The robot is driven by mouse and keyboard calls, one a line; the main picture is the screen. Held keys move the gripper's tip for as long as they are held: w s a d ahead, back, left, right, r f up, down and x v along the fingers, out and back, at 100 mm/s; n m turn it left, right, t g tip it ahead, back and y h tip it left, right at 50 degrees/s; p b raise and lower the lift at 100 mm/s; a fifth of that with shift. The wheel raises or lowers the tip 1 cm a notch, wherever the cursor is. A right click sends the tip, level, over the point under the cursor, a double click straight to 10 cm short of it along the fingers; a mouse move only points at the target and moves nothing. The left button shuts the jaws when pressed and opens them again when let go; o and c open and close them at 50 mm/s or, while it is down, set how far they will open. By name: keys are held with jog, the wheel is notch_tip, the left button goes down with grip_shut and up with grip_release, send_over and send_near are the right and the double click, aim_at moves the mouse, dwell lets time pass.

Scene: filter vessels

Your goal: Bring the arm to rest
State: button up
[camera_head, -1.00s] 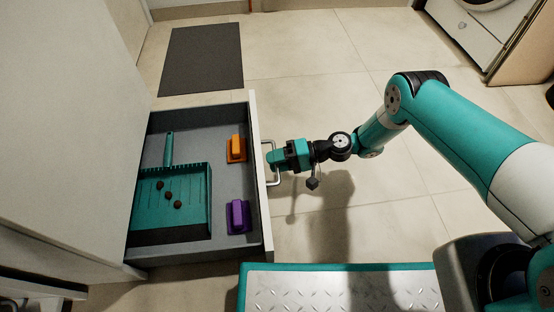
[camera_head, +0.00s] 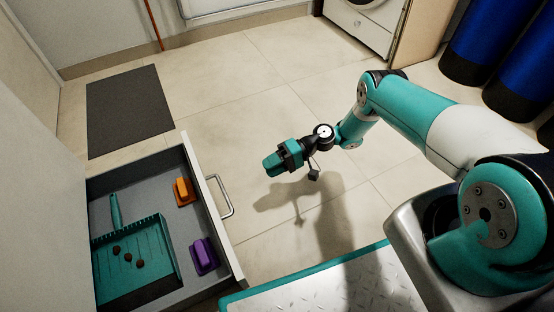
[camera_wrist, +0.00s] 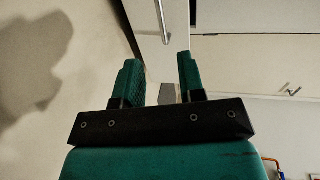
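My teal and black gripper (camera_head: 272,165) hangs over the tiled floor, to the right of the open drawer and apart from its metal handle (camera_head: 229,203). In the wrist view the two fingers of my gripper (camera_wrist: 160,78) stand apart with nothing between them. The handle (camera_wrist: 162,20) shows beyond the fingertips there. My arm reaches out from the right, bent at the elbow.
The grey drawer (camera_head: 149,176) stands pulled out. It holds a teal dustpan (camera_head: 150,283) with three brown lumps, an orange block (camera_head: 183,191) and a purple block (camera_head: 204,256). A dark mat (camera_head: 128,110) lies behind. Blue cylinders (camera_head: 490,40) stand back right. Floor between is clear.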

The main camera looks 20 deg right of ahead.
jog(key=shift+v, duration=0.85)
jog(key=w+a+r+n+h+p, duration=0.1)
jog(key=w+a+r+h+p, duration=0.15)
jog(key=r, duration=0.95)
jog(key=w+a+r+n+h+p, duration=0.1)
jog(key=w+r+n+h+p, duration=0.15)
jog(key=r, duration=0.95)
jog(key=s+r+h+p, duration=0.1)
jog(key=s+r+p, duration=0.1)
jog(key=s+r, duration=0.5)
jog(key=s+a+r+n+h+p, duration=0.1)
jog(key=s+r+h+p, duration=0.1)
jog(key=r, duration=0.8)
jog(key=s+r+h+p, duration=0.1)
jog(key=s+r+p, duration=0.3)
jog(key=r, duration=0.5)
jog(key=s+d+r+t+h+p, duration=0.1)
jog(key=s+d+r, duration=0.15)
jog(key=s, duration=0.45)
jog(key=s+d+r+t+h+p, duration=0.1)
jog(key=s+r, duration=0.3)
jog(key=s, duration=0.4)
notch_tip(320, 180, up, 38)
jog(key=p, duration=3.8)
jog(key=shift+w+n, duration=0.3)
jog(key=shift+n, duration=0.05)
